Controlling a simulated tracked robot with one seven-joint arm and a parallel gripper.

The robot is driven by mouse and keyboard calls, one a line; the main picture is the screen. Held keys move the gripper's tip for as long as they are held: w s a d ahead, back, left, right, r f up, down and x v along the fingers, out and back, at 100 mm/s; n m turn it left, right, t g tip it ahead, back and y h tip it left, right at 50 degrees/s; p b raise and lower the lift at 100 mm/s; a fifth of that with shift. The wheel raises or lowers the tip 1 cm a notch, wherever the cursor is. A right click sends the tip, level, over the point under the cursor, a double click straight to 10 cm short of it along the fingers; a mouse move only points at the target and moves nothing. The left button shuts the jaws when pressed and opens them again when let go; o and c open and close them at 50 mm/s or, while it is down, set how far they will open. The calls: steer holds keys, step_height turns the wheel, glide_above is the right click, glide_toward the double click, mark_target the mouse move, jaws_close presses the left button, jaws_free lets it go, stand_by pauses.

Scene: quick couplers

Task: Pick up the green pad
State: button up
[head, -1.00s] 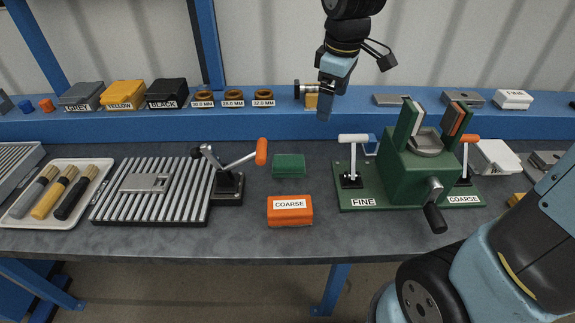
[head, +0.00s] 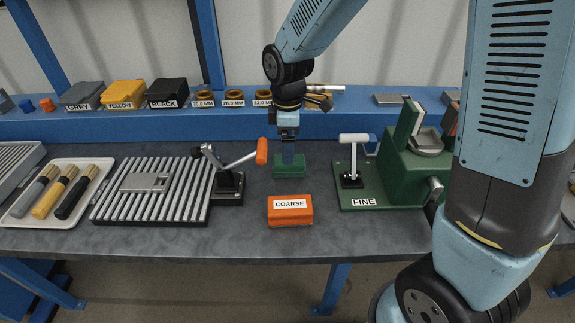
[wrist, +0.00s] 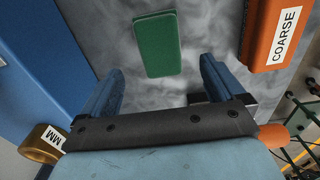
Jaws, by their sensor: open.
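The green pad (head: 289,167) lies flat on the grey bench top, behind the orange block labelled COARSE (head: 290,210). In the wrist view the green pad (wrist: 156,43) sits beyond the fingertips, roughly centred between them. The COARSE block (wrist: 275,35) is to the right there, apart from the fingers.
A lever clamp with an orange handle (head: 262,151) stands left of the pad beside a ribbed plate (head: 196,200). A green base labelled FINE (head: 385,203) with a white-handled lever is to the right. Labelled rings (head: 233,95) sit on the blue shelf behind.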

steer(key=shift+d+f, duration=0.15)
steer(key=shift+f, duration=3.25)
steer(key=shift+c, duration=0.3)
steer(key=c, duration=1)
steer(key=shift+r, duration=0.15)
